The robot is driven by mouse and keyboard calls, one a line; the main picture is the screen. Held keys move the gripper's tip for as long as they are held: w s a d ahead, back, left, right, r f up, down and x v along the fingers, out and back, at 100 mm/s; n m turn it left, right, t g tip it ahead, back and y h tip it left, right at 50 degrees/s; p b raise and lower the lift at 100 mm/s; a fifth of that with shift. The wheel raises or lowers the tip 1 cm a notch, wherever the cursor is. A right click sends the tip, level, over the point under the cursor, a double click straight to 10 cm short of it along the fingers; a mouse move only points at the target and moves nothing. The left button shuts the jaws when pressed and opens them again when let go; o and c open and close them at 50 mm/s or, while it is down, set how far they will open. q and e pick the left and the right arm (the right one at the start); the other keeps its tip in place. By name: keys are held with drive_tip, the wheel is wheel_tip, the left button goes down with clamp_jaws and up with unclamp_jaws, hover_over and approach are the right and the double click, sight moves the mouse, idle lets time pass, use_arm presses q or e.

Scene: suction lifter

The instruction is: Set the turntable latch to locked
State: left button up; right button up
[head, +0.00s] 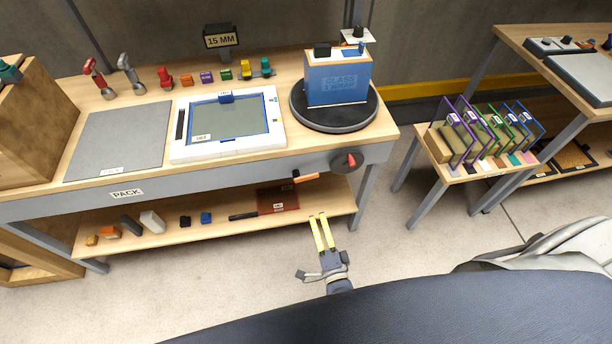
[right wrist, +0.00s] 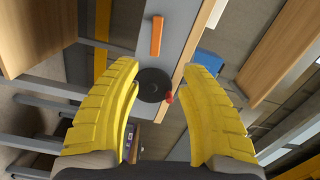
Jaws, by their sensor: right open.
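The dark round turntable (head: 320,117) sits at the right end of the packing bench and carries a blue box (head: 338,88) marked GLASS. On the bench's front rail below it is a dark disc (head: 338,168) with a red knob, and an orange bar (head: 307,177) is to its left. No label shows which is the latch. In the right wrist view the disc (right wrist: 150,88) lies between the fingers, farther off, with the orange bar (right wrist: 157,36) above it. My right gripper (head: 318,217) is open and empty, below and left of the disc, apart from it.
A white-framed tray (head: 277,140) and a grey mat (head: 90,150) lie on the bench. A lower shelf (head: 180,232) holds small items and a dark red board. A rack of coloured dividers (head: 478,130) stands right. Open floor lies in front.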

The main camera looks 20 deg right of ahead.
sight(312, 178)
drive_tip(key=shift+m+h, duration=0.4)
drive_tip(key=shift+h, duration=0.1)
drive_tip(key=w+d, duration=0.1)
drive_tip(key=w, duration=0.4)
drive_tip(key=w+d, duration=0.1)
drive_tip(key=w, duration=0.5)
drive_tip(key=w+d, duration=0.1)
drive_tip(key=w, duration=0.5)
drive_tip(key=shift+w+f, duration=0.1)
drive_tip(key=shift+f, duration=0.05)
clamp_jaws()
